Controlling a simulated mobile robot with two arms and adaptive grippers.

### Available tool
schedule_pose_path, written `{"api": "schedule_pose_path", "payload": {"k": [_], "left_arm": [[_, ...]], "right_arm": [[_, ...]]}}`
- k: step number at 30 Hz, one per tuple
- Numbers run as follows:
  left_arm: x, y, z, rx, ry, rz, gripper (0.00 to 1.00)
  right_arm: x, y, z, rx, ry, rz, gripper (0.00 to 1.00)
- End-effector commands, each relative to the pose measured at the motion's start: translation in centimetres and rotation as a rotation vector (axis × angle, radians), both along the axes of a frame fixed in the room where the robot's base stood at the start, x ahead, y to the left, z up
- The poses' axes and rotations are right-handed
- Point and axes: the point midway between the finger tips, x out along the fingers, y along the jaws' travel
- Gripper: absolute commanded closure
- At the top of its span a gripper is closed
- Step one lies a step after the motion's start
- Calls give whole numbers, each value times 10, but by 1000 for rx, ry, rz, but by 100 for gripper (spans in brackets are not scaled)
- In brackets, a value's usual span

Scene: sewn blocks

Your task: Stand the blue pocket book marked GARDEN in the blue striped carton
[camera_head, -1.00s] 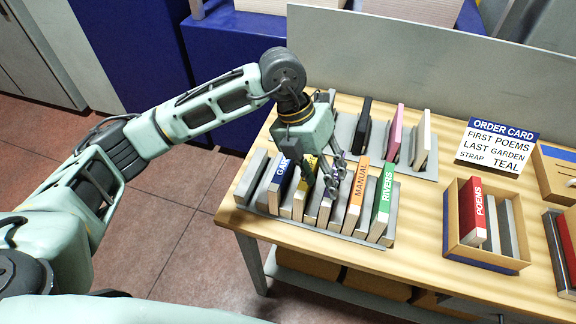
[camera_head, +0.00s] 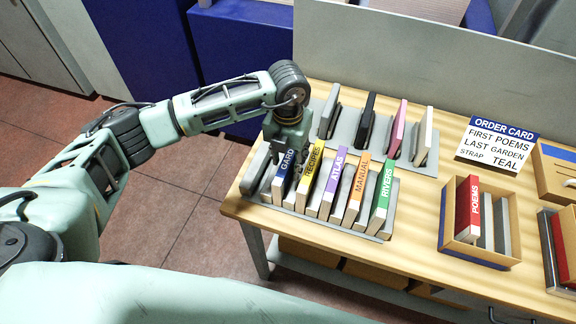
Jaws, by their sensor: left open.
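The blue pocket book marked GARDEN (camera_head: 283,177) stands at the left of a row in the grey rack; its label's end is covered by my gripper. My left gripper (camera_head: 285,148) is right above and behind the book's top end. It is open; its fingertips are mostly hidden, and I cannot tell whether they touch the book. The carton with a blue band along its base (camera_head: 466,252) stands right of the rack. It holds the red POEMS book (camera_head: 467,208) at its left, with grey dividers beside it. My right gripper is not in view.
Books marked RECIPES (camera_head: 309,177), ATLAS (camera_head: 333,184), MANUAL (camera_head: 356,191) and RIVERS (camera_head: 381,198) stand beside GARDEN. A back rack (camera_head: 345,128) holds several unmarked books. An order card (camera_head: 496,145) and other cartons (camera_head: 552,172) are at the right. Bare table lies between rack and carton.

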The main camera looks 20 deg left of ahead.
Motion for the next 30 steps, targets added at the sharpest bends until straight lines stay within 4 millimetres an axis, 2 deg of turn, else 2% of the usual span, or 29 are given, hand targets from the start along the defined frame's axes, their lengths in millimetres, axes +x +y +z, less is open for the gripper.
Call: {"api": "schedule_pose_path", "payload": {"k": [5, 18, 30], "left_arm": [[0, 0, -1, 0, 0, 0, 60], [0, 0, 0, -1, 1, 0, 99], [0, 0, 1, -1, -1, 0, 100]], "right_arm": [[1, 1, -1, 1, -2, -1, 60], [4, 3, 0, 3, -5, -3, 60], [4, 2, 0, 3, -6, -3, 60]]}}
